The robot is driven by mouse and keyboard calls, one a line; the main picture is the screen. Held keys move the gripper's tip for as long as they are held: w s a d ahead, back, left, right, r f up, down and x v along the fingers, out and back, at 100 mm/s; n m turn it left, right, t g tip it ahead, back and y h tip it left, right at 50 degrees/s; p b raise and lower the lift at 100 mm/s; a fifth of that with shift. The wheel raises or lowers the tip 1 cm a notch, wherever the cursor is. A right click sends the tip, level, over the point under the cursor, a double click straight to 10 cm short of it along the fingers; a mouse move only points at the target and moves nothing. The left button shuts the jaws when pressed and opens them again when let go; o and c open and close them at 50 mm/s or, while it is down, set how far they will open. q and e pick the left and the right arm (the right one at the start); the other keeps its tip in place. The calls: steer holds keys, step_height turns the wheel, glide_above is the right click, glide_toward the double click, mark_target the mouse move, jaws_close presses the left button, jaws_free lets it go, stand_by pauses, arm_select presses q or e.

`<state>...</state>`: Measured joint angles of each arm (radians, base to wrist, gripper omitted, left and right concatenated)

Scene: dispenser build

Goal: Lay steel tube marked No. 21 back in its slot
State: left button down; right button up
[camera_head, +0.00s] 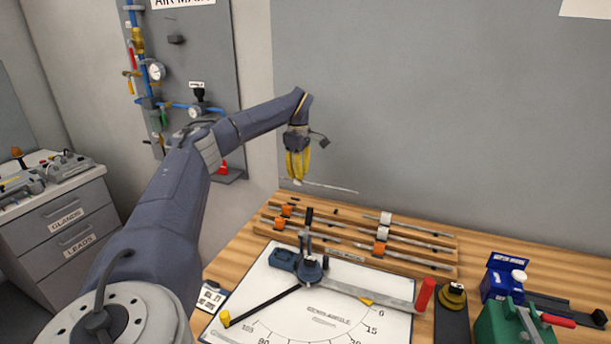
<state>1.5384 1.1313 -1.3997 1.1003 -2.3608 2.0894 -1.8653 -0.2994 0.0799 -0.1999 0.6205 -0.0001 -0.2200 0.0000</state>
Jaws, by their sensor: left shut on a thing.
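My left gripper (297,177), with yellow fingers pointing down, is shut on a thin steel tube (332,188). The tube is held roughly level above the back left of the wooden rack (448,272), apart from it, and sticks out to the right of the fingers. Any No. 21 marking on it is too small to read. The rack on the bench holds several other tubes lying lengthwise, with orange and white collars on them. I cannot tell which slot is numbered 21. My right gripper is not in view.
A tube-bending fixture (310,270) with a long arm and red-ended bar stands on a white protractor board (262,312) in front of the rack. A blue box (500,278) and a green case (500,328) stand at right. The grey wall (450,110) rises behind.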

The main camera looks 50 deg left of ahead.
arm_select(q)
steer(key=shift+s+a+f, duration=0.2)
steer(key=shift+a+f, duration=0.05)
steer(key=shift+f, duration=0.75)
steer(key=shift+s+a+f, duration=0.2)
steer(key=shift+s+f, duration=0.05)
steer(key=shift+f, duration=0.75)
steer(key=shift+s+a+f, duration=0.2)
steer(key=shift+a+f, duration=0.05)
steer(key=shift+f, duration=0.75)
steer(key=shift+f, duration=0.85)
steer(key=c, duration=1.2)
jaws_free()
steer(key=shift+r, duration=0.1)
step_height(320, 180, up, 7)
stand_by(0.5)
stand_by(0.4)
